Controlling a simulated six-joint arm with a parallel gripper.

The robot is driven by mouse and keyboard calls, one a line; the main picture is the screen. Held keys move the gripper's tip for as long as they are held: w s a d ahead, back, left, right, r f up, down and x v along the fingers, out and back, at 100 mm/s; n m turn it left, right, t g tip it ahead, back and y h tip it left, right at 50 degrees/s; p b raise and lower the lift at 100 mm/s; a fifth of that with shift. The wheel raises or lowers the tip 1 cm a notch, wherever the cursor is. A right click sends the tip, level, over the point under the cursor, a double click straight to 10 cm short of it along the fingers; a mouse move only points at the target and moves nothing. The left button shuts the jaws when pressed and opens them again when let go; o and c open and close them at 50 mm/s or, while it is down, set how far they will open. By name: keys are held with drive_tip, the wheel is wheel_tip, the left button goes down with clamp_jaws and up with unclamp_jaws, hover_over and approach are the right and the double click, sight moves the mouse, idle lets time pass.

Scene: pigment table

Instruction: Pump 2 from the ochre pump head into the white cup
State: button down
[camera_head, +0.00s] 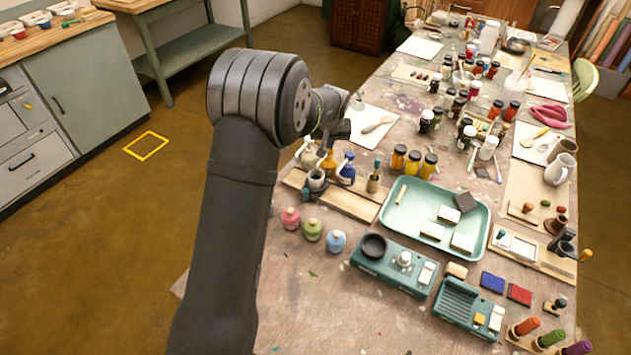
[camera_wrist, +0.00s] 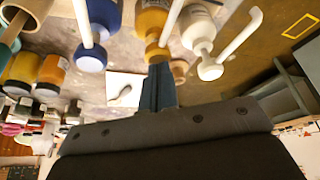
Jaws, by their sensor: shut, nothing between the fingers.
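The ochre pump bottle (camera_head: 328,163) stands between a cream-white pump bottle (camera_head: 308,155) and a blue one (camera_head: 347,170). My gripper (camera_wrist: 158,72) is shut and empty. Its tip overlaps the ochre pump head's edge in this view; I cannot tell whether they touch. In the head view my gripper (camera_head: 340,130) is just above and behind the bottles. A small pale cup (camera_head: 316,182) with a dark inside stands in front of them.
A brush pot (camera_head: 373,183) stands right of the blue bottle. Yellow-orange jars (camera_head: 413,161) and a green tray (camera_head: 400,217) are farther right. A spoon on white paper (camera_head: 372,125) lies behind. Three coloured small bottles (camera_head: 313,230) stand in front.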

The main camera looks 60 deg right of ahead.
drive_tip(key=shift+r, duration=1.3)
drive_tip(key=shift+r, duration=0.1)
wheel_tip(320, 180, up, 6)
drive_tip(key=shift+f, duration=0.1)
idle(0.4)
drive_tip(key=shift+f, duration=3.65)
drive_tip(key=shift+w+r, duration=0.1)
